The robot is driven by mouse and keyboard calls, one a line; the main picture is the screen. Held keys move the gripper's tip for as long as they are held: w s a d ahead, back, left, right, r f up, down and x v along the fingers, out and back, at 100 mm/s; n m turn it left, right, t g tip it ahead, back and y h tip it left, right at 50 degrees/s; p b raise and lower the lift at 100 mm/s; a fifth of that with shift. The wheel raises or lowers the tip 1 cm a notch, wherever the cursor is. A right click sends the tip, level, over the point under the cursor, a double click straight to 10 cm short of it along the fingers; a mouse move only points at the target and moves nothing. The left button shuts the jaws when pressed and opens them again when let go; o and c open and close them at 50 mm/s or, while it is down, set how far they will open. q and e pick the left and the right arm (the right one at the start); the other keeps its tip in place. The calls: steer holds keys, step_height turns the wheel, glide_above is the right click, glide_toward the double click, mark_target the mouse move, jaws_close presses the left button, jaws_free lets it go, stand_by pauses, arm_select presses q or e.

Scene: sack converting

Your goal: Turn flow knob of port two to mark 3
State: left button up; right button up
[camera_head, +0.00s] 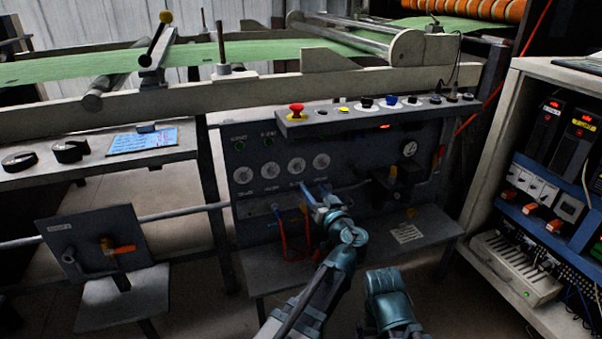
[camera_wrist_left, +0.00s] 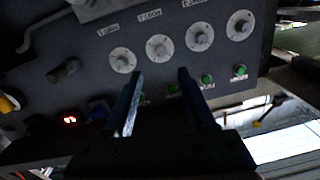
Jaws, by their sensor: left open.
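Four round white flow knobs sit in a row on the dark panel (camera_head: 340,150). From left to right in the head view they are the first knob (camera_head: 243,175), second knob (camera_head: 270,170), third knob (camera_head: 297,165) and fourth knob (camera_head: 321,160). The wrist view shows the row upside down; its labels and marks are too small to read, so I cannot tell which is port two. My left gripper (camera_head: 315,190) is open and empty just below the two right-hand knobs. In the wrist view its fingers (camera_wrist_left: 160,73) point toward the third knob (camera_wrist_left: 159,47), apart from it.
A ledge above carries a red emergency button (camera_head: 296,110) and several small knobs. Red and blue hoses (camera_head: 281,235) hang left of my left gripper. A grey shelf (camera_head: 340,258) juts out below. An equipment rack (camera_head: 490,220) stands at right.

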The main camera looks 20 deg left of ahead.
mark_target(299, 169)
arm_select(q)
steer(key=x, duration=1)
steer(key=shift+w+a, duration=0.2)
steer(key=shift+w, duration=0.15)
jaws_close()
